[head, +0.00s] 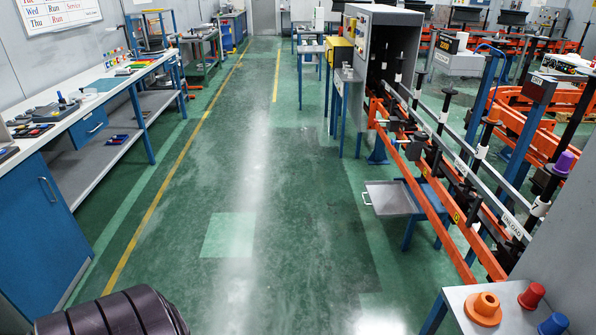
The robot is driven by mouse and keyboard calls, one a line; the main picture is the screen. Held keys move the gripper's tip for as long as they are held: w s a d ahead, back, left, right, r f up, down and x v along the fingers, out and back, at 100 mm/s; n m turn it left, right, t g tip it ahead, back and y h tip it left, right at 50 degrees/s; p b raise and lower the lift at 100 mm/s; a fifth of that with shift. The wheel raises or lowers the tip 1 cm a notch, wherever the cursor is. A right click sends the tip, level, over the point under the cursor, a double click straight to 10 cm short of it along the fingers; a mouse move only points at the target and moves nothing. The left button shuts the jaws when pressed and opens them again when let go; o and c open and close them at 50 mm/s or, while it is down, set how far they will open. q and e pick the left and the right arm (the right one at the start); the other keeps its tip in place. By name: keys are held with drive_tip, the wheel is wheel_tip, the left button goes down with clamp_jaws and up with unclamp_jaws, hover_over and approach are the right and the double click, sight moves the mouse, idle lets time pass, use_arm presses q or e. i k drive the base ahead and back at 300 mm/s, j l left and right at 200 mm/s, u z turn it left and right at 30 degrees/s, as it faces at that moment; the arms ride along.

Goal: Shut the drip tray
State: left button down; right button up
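The drip tray (391,199) is a shallow grey tray with a raised rim, right of the middle in the head view. It sticks out to the left into the aisle from beneath the orange-railed spindle line, so it stands pulled out. A small handle shows on its left edge. Its right side meets the blue-legged frame under the rails, and how it is held there is hidden. Neither gripper shows in this view.
The orange-railed line (445,200) carries black and white spindles. A small table (455,297) with orange, red and blue parts stands at the lower right. A workbench (75,120) with a blue cabinet (40,235) lines the left. The green floor between is clear.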

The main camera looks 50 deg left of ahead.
sight(387, 199)
drive_tip(key=u, duration=0.95)
drive_tip(key=i+z, duration=0.1)
drive_tip(key=z, duration=0.4)
drive_tip(key=i+j+z, duration=0.8)
drive_tip(key=j, duration=0.15)
drive_tip(key=k+l, duration=0.05)
drive_tip(key=k, duration=0.05)
